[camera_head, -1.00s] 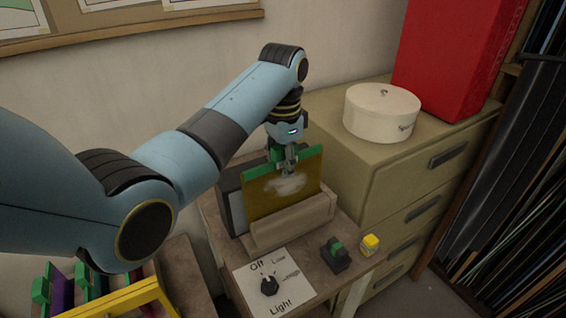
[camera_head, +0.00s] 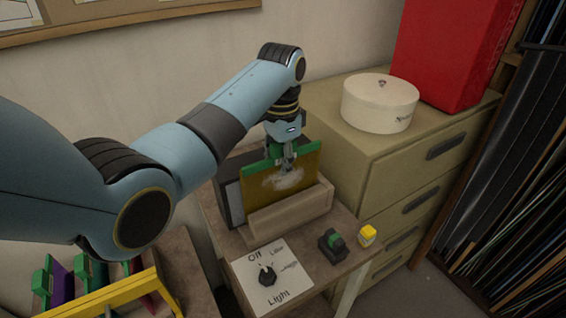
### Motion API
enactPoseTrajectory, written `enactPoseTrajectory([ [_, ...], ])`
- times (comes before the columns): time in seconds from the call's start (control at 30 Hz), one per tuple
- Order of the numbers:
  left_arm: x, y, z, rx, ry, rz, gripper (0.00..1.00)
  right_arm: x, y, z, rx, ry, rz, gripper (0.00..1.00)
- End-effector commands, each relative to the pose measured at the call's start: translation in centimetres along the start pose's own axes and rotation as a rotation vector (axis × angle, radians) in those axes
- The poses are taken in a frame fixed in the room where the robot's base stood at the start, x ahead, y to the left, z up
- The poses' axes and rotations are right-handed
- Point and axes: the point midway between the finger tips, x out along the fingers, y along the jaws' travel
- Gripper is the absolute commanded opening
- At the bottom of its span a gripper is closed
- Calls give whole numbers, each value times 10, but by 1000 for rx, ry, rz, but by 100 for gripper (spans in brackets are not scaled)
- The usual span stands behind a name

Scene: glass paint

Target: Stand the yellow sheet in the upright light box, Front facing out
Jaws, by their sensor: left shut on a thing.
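The yellow sheet (camera_head: 257,191) is a see-through amber pane with a green strip along its top and a pale whitish patch in the middle. My left gripper (camera_head: 287,163) is shut on it at its top edge, pointing down. The sheet stands nearly upright in front of the dark upright light box (camera_head: 233,204), whose pale face shows at the left. Its lower edge is hidden behind the beige front ledge (camera_head: 290,213), so I cannot tell whether it rests there. My right gripper is out of view.
A card with a dark knob (camera_head: 267,277) marked Off and Light lies in front. A black-and-green block (camera_head: 333,246) and a small yellow-topped jar (camera_head: 367,236) stand beside it. A yellow rack (camera_head: 110,298) with coloured sheets is at lower left; a drawer cabinet (camera_head: 400,180) stands right.

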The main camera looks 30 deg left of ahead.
Motion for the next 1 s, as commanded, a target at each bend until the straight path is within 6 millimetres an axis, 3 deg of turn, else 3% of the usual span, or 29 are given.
enactPoseTrajectory([
  [0.07,3,-5,3,-2,-6,-13,0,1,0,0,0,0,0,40],
  [0.1,3,-5,4,-3,-6,-13,9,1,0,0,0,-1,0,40],
  [0.4,2,-5,4,-4,-7,-13,48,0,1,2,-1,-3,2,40],
  [0.73,2,-3,3,-3,-7,-8,51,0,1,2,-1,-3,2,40],
  [1.0,2,-3,3,-3,-6,-8,85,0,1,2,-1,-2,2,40],
])
